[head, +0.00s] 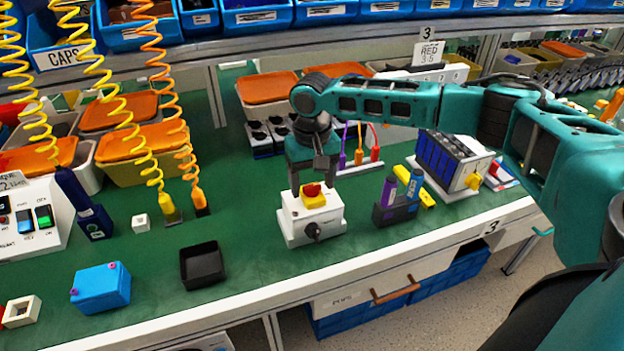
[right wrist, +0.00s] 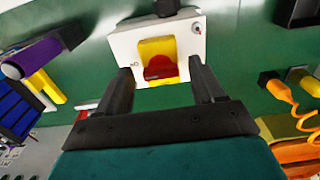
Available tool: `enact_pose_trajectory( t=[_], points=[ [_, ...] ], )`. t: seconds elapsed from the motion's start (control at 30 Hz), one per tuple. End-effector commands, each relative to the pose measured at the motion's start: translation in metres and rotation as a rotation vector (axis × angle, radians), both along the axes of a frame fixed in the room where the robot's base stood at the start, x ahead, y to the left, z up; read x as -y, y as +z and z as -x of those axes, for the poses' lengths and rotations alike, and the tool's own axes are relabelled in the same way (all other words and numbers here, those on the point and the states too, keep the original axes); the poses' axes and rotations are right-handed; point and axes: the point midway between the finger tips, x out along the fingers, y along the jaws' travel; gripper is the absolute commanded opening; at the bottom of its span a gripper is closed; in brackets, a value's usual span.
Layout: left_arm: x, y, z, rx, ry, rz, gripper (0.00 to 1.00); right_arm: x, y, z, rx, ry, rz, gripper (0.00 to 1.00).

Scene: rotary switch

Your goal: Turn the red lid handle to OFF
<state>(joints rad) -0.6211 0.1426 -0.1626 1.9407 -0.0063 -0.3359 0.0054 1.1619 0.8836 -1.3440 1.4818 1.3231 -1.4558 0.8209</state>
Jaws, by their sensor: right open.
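A white switch box (head: 297,228) stands on the green bench in the middle of the head view. On its top is a yellow block (head: 314,202) with a red handle (head: 312,189). A black knob (head: 313,231) sits on the box's front face. My right gripper (head: 309,178) is directly above the box, pointing down. In the right wrist view, the open fingers (right wrist: 163,80) stand on either side of the red handle (right wrist: 160,68) with gaps, and nothing is held. The handle's OFF marking cannot be read. My left gripper is not in view.
A black and purple holder (head: 396,207) stands close right of the box. A black open tray (head: 202,266) and a blue box (head: 101,288) lie to the left. Coiled-cord tools (head: 198,199) hang at left. The bench just left of the box is clear.

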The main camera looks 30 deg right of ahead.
Motion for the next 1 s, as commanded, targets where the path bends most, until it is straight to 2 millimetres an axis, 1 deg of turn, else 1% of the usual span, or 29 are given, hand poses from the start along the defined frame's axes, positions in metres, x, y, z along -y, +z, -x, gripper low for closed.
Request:
enact_pose_trajectory(
  t=[0.07,0.6,0.67,0.87,1.0],
  points=[
    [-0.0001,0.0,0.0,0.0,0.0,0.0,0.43,-0.0003,0.0,0.0,0.0,0.0,0.0,0.68],
    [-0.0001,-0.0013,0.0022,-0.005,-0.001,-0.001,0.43,-0.0002,0.0005,0.0001,0.0,0.0,0.0,0.16],
    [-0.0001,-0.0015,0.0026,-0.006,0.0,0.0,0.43,-0.0001,0.0005,0.0,0.0,0.0,0.0,0.12],
    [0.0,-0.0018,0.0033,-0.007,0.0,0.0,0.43,-0.0001,0.0004,0.0001,0.0,0.014,0.0,0.11],
    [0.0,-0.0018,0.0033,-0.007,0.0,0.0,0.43,-0.0002,0.0003,0.0001,-0.001,0.055,-0.001,0.11]
  ],
)
